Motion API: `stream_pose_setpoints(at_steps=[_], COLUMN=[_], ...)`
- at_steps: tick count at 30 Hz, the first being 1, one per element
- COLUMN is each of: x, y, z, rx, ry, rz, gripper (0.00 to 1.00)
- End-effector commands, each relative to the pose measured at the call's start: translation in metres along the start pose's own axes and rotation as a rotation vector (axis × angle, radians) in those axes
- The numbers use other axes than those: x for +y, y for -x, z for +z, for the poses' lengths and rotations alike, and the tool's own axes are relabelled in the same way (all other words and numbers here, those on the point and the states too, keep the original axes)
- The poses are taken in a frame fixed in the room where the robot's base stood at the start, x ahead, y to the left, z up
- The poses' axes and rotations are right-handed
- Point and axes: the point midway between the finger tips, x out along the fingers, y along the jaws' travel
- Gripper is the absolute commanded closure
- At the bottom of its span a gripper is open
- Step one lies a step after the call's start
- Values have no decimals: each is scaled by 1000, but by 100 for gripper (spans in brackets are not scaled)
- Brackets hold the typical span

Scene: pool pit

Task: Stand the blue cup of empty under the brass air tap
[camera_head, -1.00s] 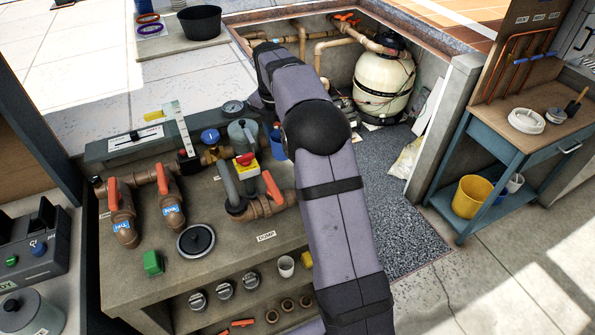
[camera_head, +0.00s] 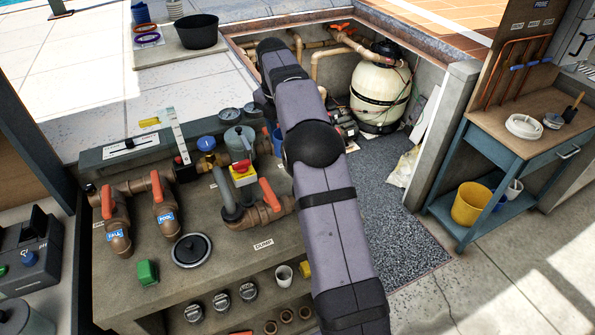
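A blue cup-like thing (camera_head: 277,141) shows in part beside my arm, behind the bench's pipework. My arm hides the rest of it, and I cannot tell whether it is held or what is in it. A brass tap fitting (camera_head: 209,161) with a blue round knob (camera_head: 206,143) sits at the back of the bench, left of the grey canister (camera_head: 239,140). My arm reaches from the lower right up to the pit's back. My gripper is hidden behind the arm, so its fingers do not show.
Orange-handled valves (camera_head: 163,200), a black round lid (camera_head: 191,250) and a green block (camera_head: 147,272) crowd the bench. The cream filter tank (camera_head: 380,92) stands behind. The grey mat (camera_head: 400,220) right of my arm is clear.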

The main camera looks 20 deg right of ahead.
Motion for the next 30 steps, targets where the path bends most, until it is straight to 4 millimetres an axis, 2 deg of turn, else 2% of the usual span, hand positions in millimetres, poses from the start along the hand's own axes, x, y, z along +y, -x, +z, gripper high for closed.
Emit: stream_pose_setpoints(at_steps=[3,9,15,19,25,30], x=[-1,0,0,0,-1,-11], y=[-29,-72,-101,-109,-109,-108], z=[-4,-10,-12,-13,-11,6], rx=[3,2,1,0,-1,0], ry=[0,1,0,0,-1,-3], rz=[-4,-3,-1,0,1,-1], gripper=[74,74,74,74,74,74])
